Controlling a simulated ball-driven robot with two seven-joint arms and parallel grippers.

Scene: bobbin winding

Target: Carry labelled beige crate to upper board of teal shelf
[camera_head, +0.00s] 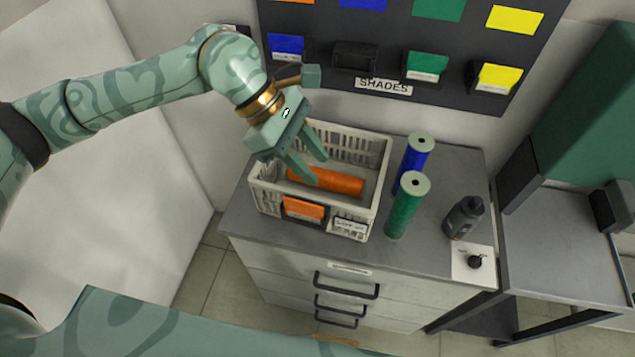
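The beige slatted crate (375,190) stands on the grey top of a drawer cabinet. Its front carries an orange card and a white label (348,226). An orange cylinder (342,183) lies inside it. My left gripper (319,170) reaches down over the crate with its two fingers apart. The fingers are at the orange cylinder's left part; I cannot tell whether they touch it. My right gripper is not in view. I cannot make out a teal shelf with boards.
Right of the crate stand a green spool (404,210), a blue spool (415,155) and a dark bottle (463,218). A small black knob (475,262) sits on a white plate. A dark shade board (400,55) hangs behind. A teal block (590,110) stands on the grey table at right.

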